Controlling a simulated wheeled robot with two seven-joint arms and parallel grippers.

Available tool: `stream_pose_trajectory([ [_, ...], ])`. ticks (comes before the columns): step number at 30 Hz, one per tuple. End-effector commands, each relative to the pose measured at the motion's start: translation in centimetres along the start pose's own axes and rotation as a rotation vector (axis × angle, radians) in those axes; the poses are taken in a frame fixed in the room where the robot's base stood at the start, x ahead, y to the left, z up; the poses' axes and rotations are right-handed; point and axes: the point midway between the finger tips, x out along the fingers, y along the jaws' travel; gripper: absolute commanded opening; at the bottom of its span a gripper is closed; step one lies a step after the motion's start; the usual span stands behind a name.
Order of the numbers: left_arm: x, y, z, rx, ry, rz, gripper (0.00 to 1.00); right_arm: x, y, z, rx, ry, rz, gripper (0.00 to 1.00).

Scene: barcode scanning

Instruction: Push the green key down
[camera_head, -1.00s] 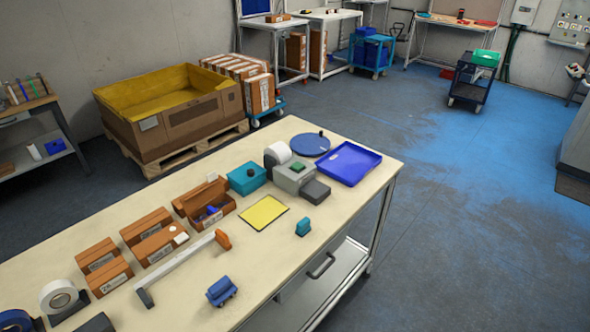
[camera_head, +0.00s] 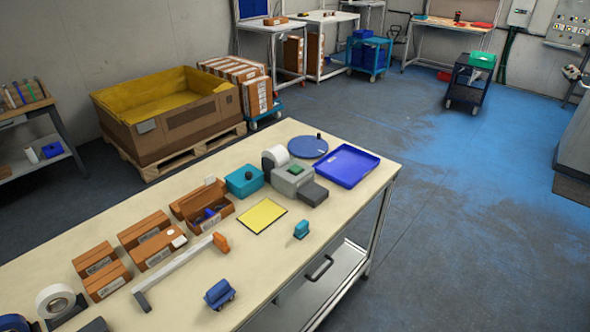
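A small green key (camera_head: 296,169) sits on top of a grey label printer (camera_head: 291,181) with a dark front part. The printer stands toward the far right end of the cream table (camera_head: 262,272), with a white roll (camera_head: 276,155) at its back left. I cannot tell how far the key is pressed. Neither my left nor my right gripper shows in the head view.
Around the printer are a blue tray (camera_head: 347,165), a blue round disc (camera_head: 308,147), a teal box (camera_head: 244,181) and a yellow mat (camera_head: 263,216). Brown boxes (camera_head: 108,280) and a blue item (camera_head: 219,294) are nearer. Floor right of the table is clear.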

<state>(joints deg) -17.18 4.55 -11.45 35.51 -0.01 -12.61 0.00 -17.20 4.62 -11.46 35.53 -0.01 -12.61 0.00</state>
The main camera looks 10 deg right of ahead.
Motion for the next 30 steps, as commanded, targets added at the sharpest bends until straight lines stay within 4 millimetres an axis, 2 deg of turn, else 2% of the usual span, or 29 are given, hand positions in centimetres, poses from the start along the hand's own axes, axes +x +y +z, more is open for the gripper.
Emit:
stream_pose_trajectory([
  [4,0.00,-0.04,0.02,0.000,0.000,0.000,0.00,0.00,0.00,0.00,0.000,0.000,0.000,0.34],
  [9,0.00,-0.05,0.03,0.000,0.000,-0.001,0.00,0.00,-0.01,0.00,0.000,0.000,0.000,0.01],
  [30,0.00,-0.05,0.02,0.000,0.000,-0.001,0.00,0.00,-0.10,-0.03,0.001,0.000,-0.001,0.00],
])
